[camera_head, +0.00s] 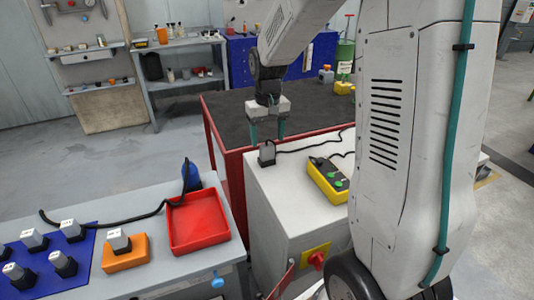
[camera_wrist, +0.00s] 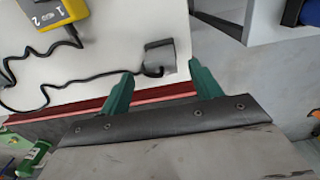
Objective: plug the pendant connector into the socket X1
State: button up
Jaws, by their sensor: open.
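The pendant connector (camera_head: 267,154) is a small dark grey block with a black cable. It stands near the back left corner of the grey cabinet top (camera_head: 285,185). The cable leads to a yellow pendant (camera_head: 328,180) with green buttons. My gripper (camera_head: 267,132) is open and empty, just above and behind the connector. In the wrist view the connector (camera_wrist: 160,57) lies just beyond the gap between my green fingertips (camera_wrist: 162,75), apart from them. Several dark connector bodies with pale labelled tops (camera_head: 62,263) are on a blue panel at left. I cannot read which is X1.
On the left bench, a red tray (camera_head: 178,240), an orange block (camera_head: 125,262) with a grey top piece, and a loose black cable (camera_head: 110,222) lie near the panel. A red-sided table (camera_head: 228,165) with a dark top stands behind the cabinet.

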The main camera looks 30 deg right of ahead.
aim_at(267, 145)
notch_tip(267, 145, down, 5)
jog(key=shift+w+r, duration=0.1)
jog(key=shift+r, duration=0.05)
jog(key=c, duration=1.1)
jog(key=shift+r, duration=0.1)
